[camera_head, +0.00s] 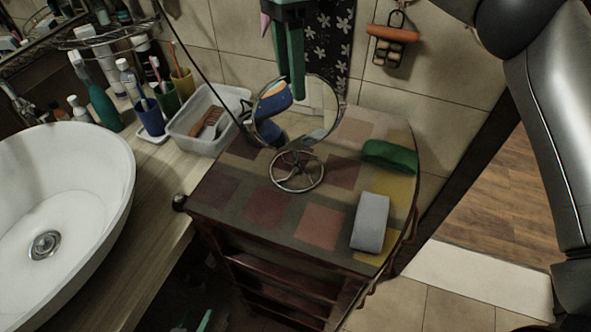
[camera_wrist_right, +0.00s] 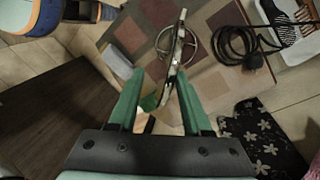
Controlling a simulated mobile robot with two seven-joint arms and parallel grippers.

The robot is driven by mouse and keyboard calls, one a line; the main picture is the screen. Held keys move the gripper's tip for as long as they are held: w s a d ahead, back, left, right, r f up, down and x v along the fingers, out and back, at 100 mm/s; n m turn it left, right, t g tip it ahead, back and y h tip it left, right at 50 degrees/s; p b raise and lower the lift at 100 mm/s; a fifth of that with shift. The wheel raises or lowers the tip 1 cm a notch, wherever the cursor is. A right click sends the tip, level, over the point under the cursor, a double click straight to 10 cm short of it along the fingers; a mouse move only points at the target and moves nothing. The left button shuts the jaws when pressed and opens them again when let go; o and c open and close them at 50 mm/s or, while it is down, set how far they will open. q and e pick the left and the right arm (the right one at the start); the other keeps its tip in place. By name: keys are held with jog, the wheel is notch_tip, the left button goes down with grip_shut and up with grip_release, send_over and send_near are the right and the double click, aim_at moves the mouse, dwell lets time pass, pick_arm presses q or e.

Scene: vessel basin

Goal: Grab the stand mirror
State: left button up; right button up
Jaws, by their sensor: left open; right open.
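The stand mirror (camera_head: 316,122) stands upright on the patchwork-topped cabinet (camera_head: 265,205), a round glass on a round wire base. In the right wrist view the mirror (camera_wrist_right: 173,48) is seen nearly edge-on, beyond and between the fingertips. My right gripper (camera_head: 291,90) comes down from the top with green fingers at the mirror's upper far side. It is open, with nothing held, and also shows in its own wrist view (camera_wrist_right: 158,88).
A green sponge (camera_head: 389,157) and a grey block (camera_head: 370,222) lie right of the mirror. A clear bin (camera_head: 205,122) with a brush, several cups and bottles, and a white basin (camera_head: 65,200) are left. A black cord (camera_wrist_right: 238,45) lies near the mirror.

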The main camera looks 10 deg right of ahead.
aim_at(294, 132)
jog(key=shift+x, duration=3.5)
jog(key=shift+w, duration=0.15)
grip_shut()
